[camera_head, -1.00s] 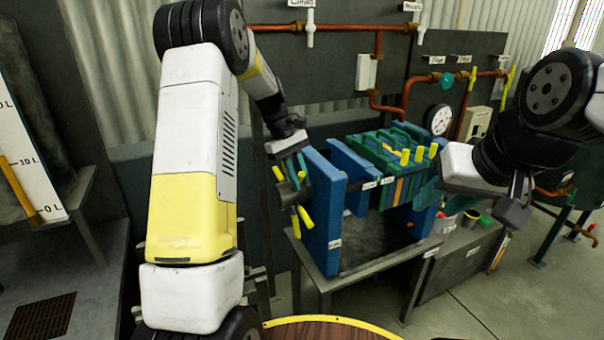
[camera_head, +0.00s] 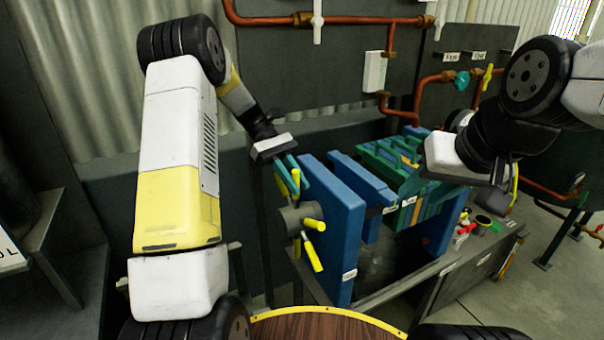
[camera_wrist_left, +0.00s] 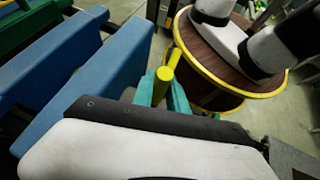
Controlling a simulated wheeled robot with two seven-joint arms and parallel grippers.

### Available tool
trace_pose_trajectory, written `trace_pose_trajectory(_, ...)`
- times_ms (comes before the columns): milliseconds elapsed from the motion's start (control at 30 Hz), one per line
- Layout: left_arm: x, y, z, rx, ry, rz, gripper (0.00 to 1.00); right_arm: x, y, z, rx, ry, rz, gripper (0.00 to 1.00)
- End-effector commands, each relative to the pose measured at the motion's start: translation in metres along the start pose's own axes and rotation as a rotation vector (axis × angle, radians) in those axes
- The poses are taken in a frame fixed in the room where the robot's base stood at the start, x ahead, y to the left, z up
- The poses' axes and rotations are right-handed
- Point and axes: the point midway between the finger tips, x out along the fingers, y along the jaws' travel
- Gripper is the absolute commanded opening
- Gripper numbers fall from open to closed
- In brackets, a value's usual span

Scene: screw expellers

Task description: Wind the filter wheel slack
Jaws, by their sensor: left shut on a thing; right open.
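The filter wheel is a grey hub (camera_head: 297,217) with several yellow spokes (camera_head: 314,256), mounted on the outer left face of the blue end plate (camera_head: 338,215). My left gripper (camera_head: 291,168) is at the top of the wheel, its teal fingers shut on an upper yellow spoke. The left wrist view shows yellow spoke ends (camera_wrist_left: 163,82) between the teal fingers; the hub is hidden there. My right gripper (camera_head: 414,184) is open and empty above the press's right part. Its teal fingers blend with the green plates behind.
Blue, green and yellow press plates (camera_head: 400,155) stand in a row right of the wheel. Copper pipes (camera_head: 275,20) run along the back panel. A round wooden top with a yellow rim (camera_head: 325,312) is at the front. Small items (camera_head: 478,224) lie on the bench right of the press.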

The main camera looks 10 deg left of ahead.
Motion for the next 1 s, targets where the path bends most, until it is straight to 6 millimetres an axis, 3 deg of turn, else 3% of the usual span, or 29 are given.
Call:
trace_pose_trajectory(467,-0.0018,0.0005,-0.0002,-0.005,-0.009,0.004,0.0,0.0,0.0,0.0,0.0,0.0,0.0,0.4)
trace_pose_trajectory(500,-0.0019,0.0005,-0.0002,-0.005,-0.009,0.004,0.24,-0.0001,0.0,0.0,0.0,0.0,0.0,0.4)
trace_pose_trajectory(600,-0.0015,0.0003,-0.0003,-0.004,-0.009,0.003,0.4,0.0,0.0,0.0,0.0,0.0,0.0,0.4)
trace_pose_trajectory(1000,-0.0087,0.0006,-0.0011,-0.003,-0.008,0.002,0.4,0.0,0.0,0.0,0.0,0.0,0.0,0.4)
